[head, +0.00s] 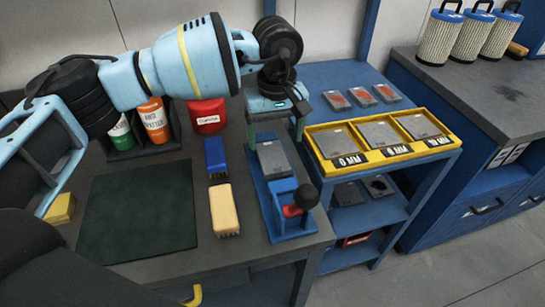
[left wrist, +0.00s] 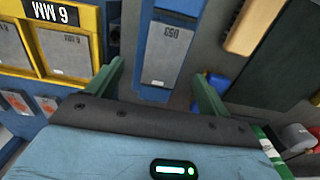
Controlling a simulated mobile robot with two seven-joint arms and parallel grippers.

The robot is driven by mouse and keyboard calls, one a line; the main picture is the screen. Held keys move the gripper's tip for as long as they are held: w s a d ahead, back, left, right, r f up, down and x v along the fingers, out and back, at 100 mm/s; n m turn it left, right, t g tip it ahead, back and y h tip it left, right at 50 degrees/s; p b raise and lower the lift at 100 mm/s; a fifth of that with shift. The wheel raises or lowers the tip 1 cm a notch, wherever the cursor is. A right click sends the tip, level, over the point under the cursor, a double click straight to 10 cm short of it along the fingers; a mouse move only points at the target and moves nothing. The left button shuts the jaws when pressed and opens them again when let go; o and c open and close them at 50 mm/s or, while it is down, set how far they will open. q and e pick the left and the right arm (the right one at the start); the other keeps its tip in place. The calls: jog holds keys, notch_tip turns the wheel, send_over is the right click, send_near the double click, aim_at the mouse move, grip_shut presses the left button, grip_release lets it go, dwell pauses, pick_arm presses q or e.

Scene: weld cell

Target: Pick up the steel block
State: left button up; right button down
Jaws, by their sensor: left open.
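In the left wrist view the block (left wrist: 166,52) carries a printed mark, upside down, and lies ahead of the fingers. My left gripper (head: 274,128) is open and empty at the far end of the block. Its green fingers (left wrist: 160,78) are spread wider than the block, one toward each side. The gripper body hides the fixture's far end in the head view. My right gripper is not seen.
Right of the fixture, a yellow tray (head: 391,153) holds grey plates with thickness labels on a blue shelf unit. A blue brush (head: 215,157) and a tan brush (head: 224,209) lie close to the left. A dark green mat (head: 138,216) is clear.

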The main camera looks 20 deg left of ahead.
aim_at(273, 156)
pick_arm(q)
jog(key=f, duration=0.5)
jog(key=shift+s+a+p, duration=0.1)
jog(key=shift+a+p, duration=0.25)
jog(key=shift+r, duration=0.15)
jog(key=c, duration=1.6)
jog(key=shift+c, duration=0.2)
jog(key=shift+r, duration=0.1)
notch_tip(273, 156, up, 10)
jog(key=shift+b, duration=0.35)
